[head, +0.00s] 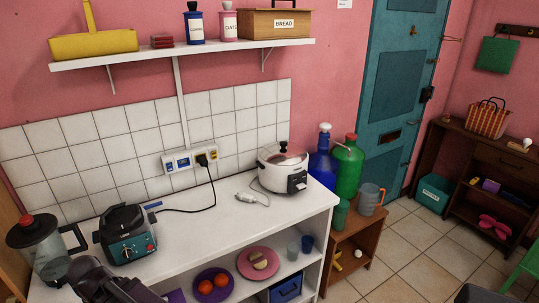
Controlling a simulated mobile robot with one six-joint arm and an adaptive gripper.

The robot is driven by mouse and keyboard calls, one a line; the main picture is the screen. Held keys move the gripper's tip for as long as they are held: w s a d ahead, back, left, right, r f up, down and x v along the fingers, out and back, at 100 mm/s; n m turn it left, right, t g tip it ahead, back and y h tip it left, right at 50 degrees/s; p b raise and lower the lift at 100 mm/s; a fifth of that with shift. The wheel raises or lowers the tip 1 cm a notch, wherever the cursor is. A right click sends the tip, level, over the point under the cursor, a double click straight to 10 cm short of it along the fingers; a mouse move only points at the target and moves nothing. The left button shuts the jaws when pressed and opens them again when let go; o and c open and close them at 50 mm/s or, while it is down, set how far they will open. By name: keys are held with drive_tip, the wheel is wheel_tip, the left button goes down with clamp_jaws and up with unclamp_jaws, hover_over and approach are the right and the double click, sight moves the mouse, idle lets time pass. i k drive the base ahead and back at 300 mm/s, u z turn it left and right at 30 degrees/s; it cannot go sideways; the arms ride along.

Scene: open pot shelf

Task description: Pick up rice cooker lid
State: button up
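The rice cooker (288,178) is white with a dark control panel. It stands near the right end of the white counter. Its lid (281,156) sits on top, with a dark knob, and looks closed. A dark grey part of my arm shows at the bottom left, in front of the counter and far from the lid. I cannot make out fingertips there, so I cannot tell whether my gripper is open or shut. Nothing is seen touching the lid.
A white plug (246,197) lies left of the cooker. A teal appliance (128,240) and a blender (40,245) stand at the counter's left. Blue (323,158) and green (347,165) bottles stand just right of the cooker. The counter's middle (205,222) is mostly clear. A shelf hangs above.

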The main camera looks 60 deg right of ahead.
sight(281, 153)
drive_tip(key=u, duration=0.35)
drive_tip(key=k, duration=1.2)
drive_tip(key=z, duration=1.45)
drive_tip(key=i, duration=0.8)
drive_tip(key=u, duration=0.15)
